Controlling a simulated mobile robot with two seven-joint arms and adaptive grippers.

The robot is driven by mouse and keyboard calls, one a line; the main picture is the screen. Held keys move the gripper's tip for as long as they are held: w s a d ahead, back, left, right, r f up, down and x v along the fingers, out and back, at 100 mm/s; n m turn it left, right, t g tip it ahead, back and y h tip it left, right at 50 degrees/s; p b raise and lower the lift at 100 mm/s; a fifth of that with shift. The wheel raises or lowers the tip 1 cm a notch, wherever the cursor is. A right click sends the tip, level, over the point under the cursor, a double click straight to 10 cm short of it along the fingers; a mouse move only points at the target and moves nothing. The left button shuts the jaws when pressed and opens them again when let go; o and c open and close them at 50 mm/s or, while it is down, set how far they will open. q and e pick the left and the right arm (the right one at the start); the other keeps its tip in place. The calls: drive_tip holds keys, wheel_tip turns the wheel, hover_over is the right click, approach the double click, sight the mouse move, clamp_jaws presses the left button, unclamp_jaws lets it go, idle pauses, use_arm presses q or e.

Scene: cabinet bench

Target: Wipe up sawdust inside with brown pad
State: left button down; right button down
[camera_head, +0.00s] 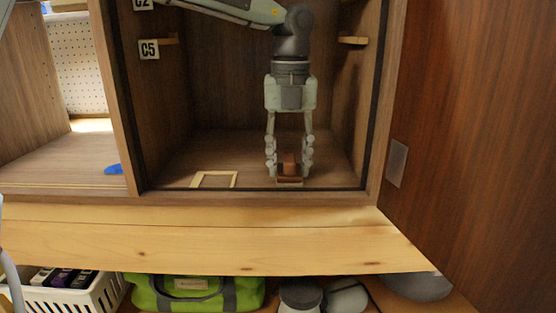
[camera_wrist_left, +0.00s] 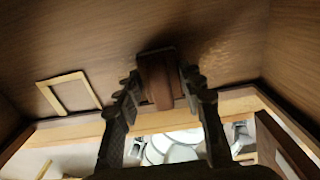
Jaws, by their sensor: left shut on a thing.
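My left gripper (camera_head: 289,171) reaches down inside the open cabinet and is shut on the brown pad (camera_head: 290,160). The pad is at the cabinet floor (camera_head: 255,160), near its front edge. In the left wrist view the pad (camera_wrist_left: 160,82) sits between the two fingers. A faint, lighter speckled patch, perhaps sawdust (camera_wrist_left: 232,52), shows on the floor to the right of the pad in that view. I cannot make out sawdust in the head view. My right gripper is not in view.
A thin, light wooden frame (camera_head: 214,180) lies on the cabinet floor left of the gripper. The side walls carry small ledges (camera_head: 353,40) and labels (camera_head: 149,49). An open door (camera_head: 470,130) stands at right. A green bag (camera_head: 197,294) and a white basket (camera_head: 75,295) are below.

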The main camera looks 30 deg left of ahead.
sight(337, 178)
use_arm(q)
drive_tip(key=shift+w+d, duration=0.45)
drive_tip(key=shift+d, duration=0.3)
drive_tip(key=shift+w+d+p, duration=0.3)
drive_tip(key=shift+d+p, duration=0.1)
drive_tip(key=shift+d, duration=0.15)
drive_tip(key=shift+w+d+p, duration=0.3)
drive_tip(key=shift+w+d, duration=0.05)
drive_tip(key=shift+d, duration=0.2)
drive_tip(key=shift+w+d+p, duration=0.25)
drive_tip(key=shift+w+d, duration=0.1)
drive_tip(key=shift+d, duration=0.2)
drive_tip(key=shift+w+d+p, duration=0.35)
drive_tip(key=shift+d+p, duration=0.2)
drive_tip(key=shift+w+d+p, duration=0.3)
drive_tip(key=shift+d+p, duration=0.2)
drive_tip(key=shift+d, duration=0.05)
drive_tip(key=shift+w+d+p, duration=0.3)
drive_tip(key=shift+d+p, duration=0.1)
drive_tip(key=shift+d, duration=0.1)
